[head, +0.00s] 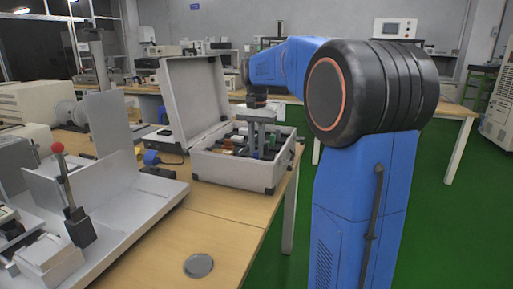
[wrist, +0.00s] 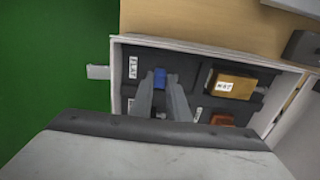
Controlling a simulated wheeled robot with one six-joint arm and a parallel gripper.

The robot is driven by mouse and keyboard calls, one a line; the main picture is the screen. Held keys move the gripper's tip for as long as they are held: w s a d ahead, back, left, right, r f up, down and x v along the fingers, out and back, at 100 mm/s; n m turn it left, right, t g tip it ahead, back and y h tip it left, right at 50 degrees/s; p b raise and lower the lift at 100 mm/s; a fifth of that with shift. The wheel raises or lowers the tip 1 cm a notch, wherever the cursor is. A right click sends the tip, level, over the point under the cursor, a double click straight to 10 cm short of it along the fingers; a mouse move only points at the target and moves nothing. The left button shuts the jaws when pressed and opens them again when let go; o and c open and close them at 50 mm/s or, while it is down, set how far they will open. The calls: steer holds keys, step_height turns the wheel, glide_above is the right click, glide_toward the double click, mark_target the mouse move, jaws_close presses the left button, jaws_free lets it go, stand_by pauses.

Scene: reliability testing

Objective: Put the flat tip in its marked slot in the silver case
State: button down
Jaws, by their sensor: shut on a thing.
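The silver case (head: 228,171) stands open on the wooden table, its lid raised at the back left. My gripper (head: 257,150) points down into the case. In the wrist view my gripper (wrist: 160,84) is shut on a small blue piece, which seems to be the flat tip (wrist: 159,77). The piece is between the fingertips, right beside a white label reading FLAT (wrist: 133,68) in a dark compartment. The fingers hide part of it, and I cannot tell whether it touches the slot floor.
In the wrist view an orange-brown block (wrist: 235,86) with a numbered label and a reddish-brown block (wrist: 222,119) lie in other compartments. A grey metal fixture (head: 125,205) stands left of the case. A round grey disc (head: 198,265) lies on the table's clear front part.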

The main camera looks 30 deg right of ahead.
steer(key=c, duration=1.7)
jaws_free()
steer(key=shift+r, duration=0.1)
step_height(320, 180, up, 12)
steer(key=shift+r, duration=0.1)
